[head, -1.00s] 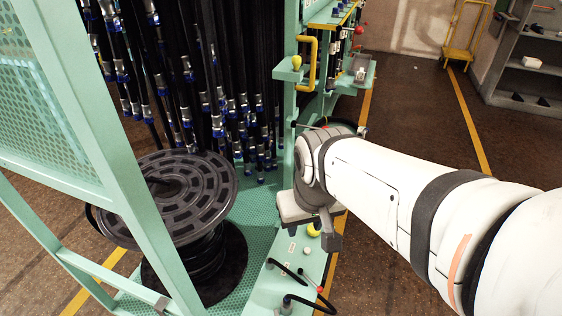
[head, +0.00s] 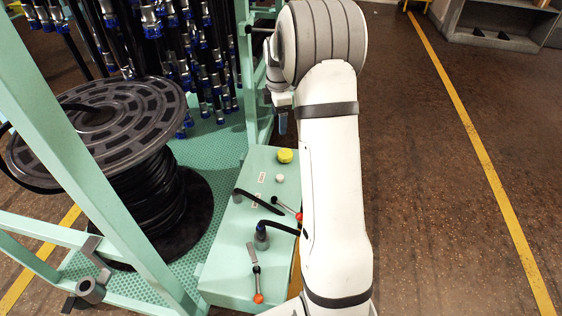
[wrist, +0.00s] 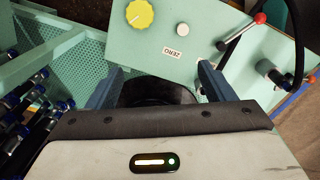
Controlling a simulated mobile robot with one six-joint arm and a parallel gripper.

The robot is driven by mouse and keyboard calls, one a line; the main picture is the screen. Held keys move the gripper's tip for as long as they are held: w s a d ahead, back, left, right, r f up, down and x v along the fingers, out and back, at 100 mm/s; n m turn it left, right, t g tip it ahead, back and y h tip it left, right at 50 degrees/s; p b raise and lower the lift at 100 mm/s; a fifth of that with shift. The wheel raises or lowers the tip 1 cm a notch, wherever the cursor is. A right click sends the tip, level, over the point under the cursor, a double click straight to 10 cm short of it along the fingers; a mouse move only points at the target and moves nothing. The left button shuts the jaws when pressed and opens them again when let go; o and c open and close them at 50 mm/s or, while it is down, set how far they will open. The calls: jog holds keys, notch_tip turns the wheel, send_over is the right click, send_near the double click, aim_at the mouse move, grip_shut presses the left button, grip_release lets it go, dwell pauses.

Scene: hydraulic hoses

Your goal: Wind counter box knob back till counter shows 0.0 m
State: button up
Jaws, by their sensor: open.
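The green counter box (head: 228,262) stands beside the hose reel. A yellow knob (head: 285,156) sits near its far end, with a small white button (head: 280,178) beside it. In the wrist view the yellow knob (wrist: 139,13) is at the top, and the white button (wrist: 183,30) is near a label (wrist: 173,53) reading ZERO. My gripper (wrist: 158,82) is open and empty, its fingers apart and short of the knob in the picture. In the head view my gripper (head: 281,120) hangs beyond the knob, partly hidden by my arm. I see no counter reading.
Red-tipped (head: 287,208) and orange-tipped (head: 256,280) levers and a black hose (head: 258,202) stand on the box. A black hose reel (head: 110,120) and green frame post (head: 85,165) are at left. Hoses with blue-collared ends hang behind.

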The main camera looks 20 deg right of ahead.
aim_at(286, 152)
jog(key=w+d+f+n+b, duration=0.1)
jog(key=f, duration=0.3)
jog(key=w+d+f+n+b, duration=0.1)
jog(key=d+f, duration=0.1)
jog(key=f, duration=0.2)
jog(key=w+d+f+n+b, duration=0.1)
jog(key=w+f+b, duration=0.1)
jog(key=f, duration=0.2)
jog(key=shift+w+d+f+n, duration=0.1)
jog(key=shift+d+f+n, duration=0.05)
jog(key=shift+d+n, duration=0.2)
notch_tip(286, 152, down, 7)
jog(key=b, duration=0.3)
jog(key=shift+f, duration=0.2)
jog(key=c, duration=1)
jog(key=shift+o, duration=0.2)
jog(key=shift+r, duration=0.1)
jog(key=shift+r+m+p, duration=0.1)
jog(key=shift+m+p, duration=0.35)
jog(key=shift+p, duration=0.1)
